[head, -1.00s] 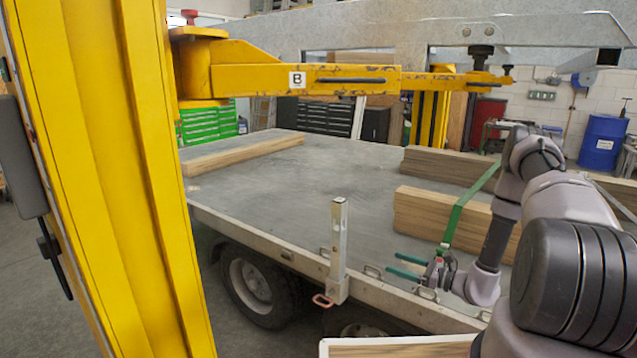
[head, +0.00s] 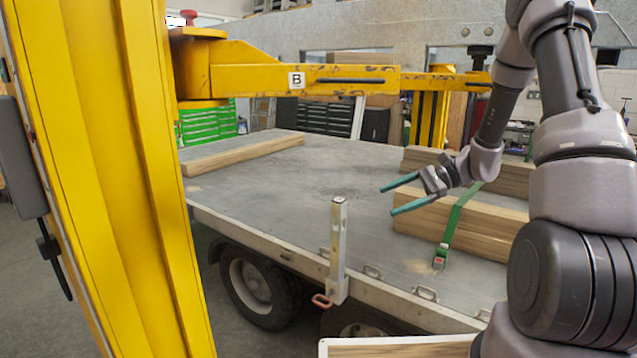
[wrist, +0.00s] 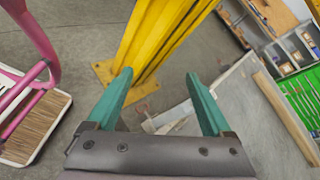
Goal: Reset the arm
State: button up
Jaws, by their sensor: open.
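My gripper (head: 390,197) has teal fingers spread apart with nothing between them. In the head view it is raised above the trailer bed, in front of the stacked timber on the right. In the wrist view my gripper (wrist: 158,100) points toward the foot of a yellow post (wrist: 155,45) and the trailer corner. My arm rises from the lower right and bends down to the gripper.
The flat trailer bed (head: 320,195) holds timber stacks (head: 480,225) with a green strap (head: 455,220) and its buckle (head: 440,256). A yellow lift arm (head: 300,78) spans above. A metal stake (head: 338,245) stands at the edge. A pink frame (wrist: 40,50) shows at the left wrist-view edge.

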jog(key=s+d+r+n+t+h, duration=0.2)
jog(key=s+r+n+t+h, duration=0.1)
jog(key=s+r, duration=0.7)
jog(key=s+d+r+n+t+h, duration=0.3)
jog(key=s+r+h, duration=0.5)
jog(key=r, duration=0.5)
jog(key=shift+s+r+n+t, duration=0.15)
jog(key=shift+s+n+t, duration=0.45)
jog(key=shift+s+n, duration=0.6)
